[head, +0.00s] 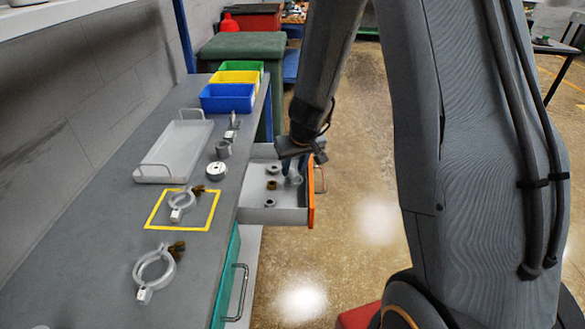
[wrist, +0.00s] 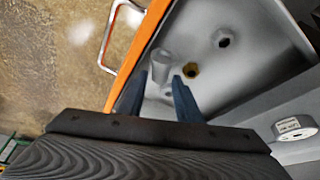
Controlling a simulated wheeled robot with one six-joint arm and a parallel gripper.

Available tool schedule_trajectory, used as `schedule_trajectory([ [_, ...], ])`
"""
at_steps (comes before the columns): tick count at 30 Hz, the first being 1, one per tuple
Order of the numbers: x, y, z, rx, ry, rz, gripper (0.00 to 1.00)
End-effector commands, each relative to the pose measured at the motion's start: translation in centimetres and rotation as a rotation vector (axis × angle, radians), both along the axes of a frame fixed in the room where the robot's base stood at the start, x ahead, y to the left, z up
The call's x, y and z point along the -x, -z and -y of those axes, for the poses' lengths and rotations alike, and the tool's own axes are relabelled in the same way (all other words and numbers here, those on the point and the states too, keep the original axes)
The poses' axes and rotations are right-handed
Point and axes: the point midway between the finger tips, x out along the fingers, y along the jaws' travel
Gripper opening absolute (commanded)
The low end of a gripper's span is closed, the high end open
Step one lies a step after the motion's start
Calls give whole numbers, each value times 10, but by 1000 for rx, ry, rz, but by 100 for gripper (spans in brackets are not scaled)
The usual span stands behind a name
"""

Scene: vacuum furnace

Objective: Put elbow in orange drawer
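The orange drawer (head: 311,193) is pulled out from the bench and its grey tray shows inside; its orange front (wrist: 136,55) also shows in the wrist view. A grey elbow (wrist: 160,68) is inside the drawer near the orange front, and shows in the head view (head: 297,178) beside a blue finger. My gripper (wrist: 164,86) reaches down into the drawer with its two blue fingers apart. The elbow sits between or just beyond the fingertips, with small gaps seen on both sides. Its lower part is partly hidden.
Several small fittings lie in the drawer, including a brass nut (wrist: 190,70) and a dark-holed nut (wrist: 223,41). On the bench are clamps (head: 155,270), a yellow square (head: 152,225), a white tray (head: 150,180), round parts (head: 216,170) and a blue bin (head: 227,98).

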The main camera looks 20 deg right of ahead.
Motion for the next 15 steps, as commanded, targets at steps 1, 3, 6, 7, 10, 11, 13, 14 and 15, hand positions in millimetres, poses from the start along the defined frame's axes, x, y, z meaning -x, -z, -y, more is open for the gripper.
schedule_trajectory([
  [1,4,-13,0,0,1,1,31],
  [3,9,-24,1,0,1,1,31],
  [6,15,-39,1,0,-1,1,31],
  [7,17,-43,1,0,1,1,31],
  [10,22,-55,2,0,0,0,31],
  [11,23,-58,2,0,-1,1,31],
  [13,25,-64,2,0,0,1,31],
  [14,26,-66,2,0,-1,1,31],
  [15,27,-68,2,0,0,1,31],
])
